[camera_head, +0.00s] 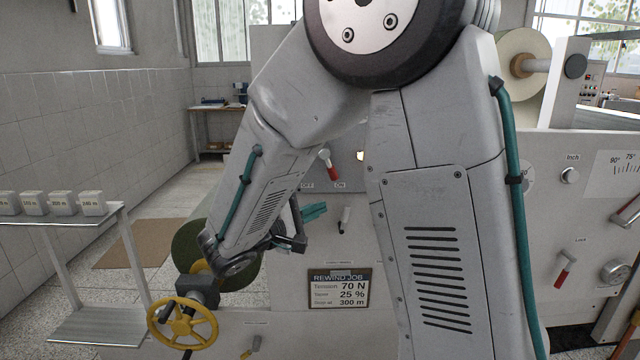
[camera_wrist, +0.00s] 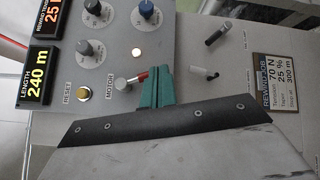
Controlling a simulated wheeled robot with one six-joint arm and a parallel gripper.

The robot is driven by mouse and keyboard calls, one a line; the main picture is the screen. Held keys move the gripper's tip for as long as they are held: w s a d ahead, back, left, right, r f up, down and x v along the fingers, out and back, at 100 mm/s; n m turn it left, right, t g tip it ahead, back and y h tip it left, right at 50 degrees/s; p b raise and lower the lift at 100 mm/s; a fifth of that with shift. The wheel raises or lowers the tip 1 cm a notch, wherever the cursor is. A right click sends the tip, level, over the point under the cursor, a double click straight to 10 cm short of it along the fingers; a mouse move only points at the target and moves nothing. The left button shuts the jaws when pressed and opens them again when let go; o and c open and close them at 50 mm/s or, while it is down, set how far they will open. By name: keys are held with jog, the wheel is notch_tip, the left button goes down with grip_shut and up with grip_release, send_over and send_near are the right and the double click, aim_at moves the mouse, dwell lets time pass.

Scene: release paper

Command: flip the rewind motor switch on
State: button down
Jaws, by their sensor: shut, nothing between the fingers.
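The rewind motor switch (camera_head: 328,165) is a small lever with a red handle on the grey panel, above OFF and ON labels. Its handle points down and tilts right, toward ON. In the wrist view the red-tipped lever (camera_wrist: 134,78) stands beside the word MOTOR, and a small round lamp (camera_wrist: 136,52) near it glows white. My gripper (camera_head: 315,211) has teal fingers pressed together, empty, below the switch in the head view. In the wrist view the gripper (camera_wrist: 157,72) is right beside the red tip; I cannot tell whether they touch.
A black-tipped lever (camera_wrist: 216,34) and a small toggle (camera_wrist: 204,73) are close to my fingers. A rewind job plate (camera_head: 339,289) is below. A yellow handwheel (camera_head: 182,323) stands lower left, and a shelf with several grey blocks (camera_head: 60,219) is at far left.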

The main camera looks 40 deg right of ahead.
jog(key=w+a+f+n+t, duration=0.25)
jog(key=w+a+t, duration=0.2)
jog(key=w, duration=0.25)
send_near(331, 178)
jog(key=w+d, duration=0.4)
jog(key=d, duration=0.1)
jog(key=shift+s+d+r+n+t+h, duration=0.15)
jog(key=shift+d+r+n+t+h, duration=0.1)
jog(key=shift+d+r+t+h, duration=0.15)
jog(key=shift+f, duration=0.1)
jog(key=shift+s+d+n+t, duration=0.55)
jog(key=shift+d+n, duration=0.15)
jog(key=shift+n, duration=0.2)
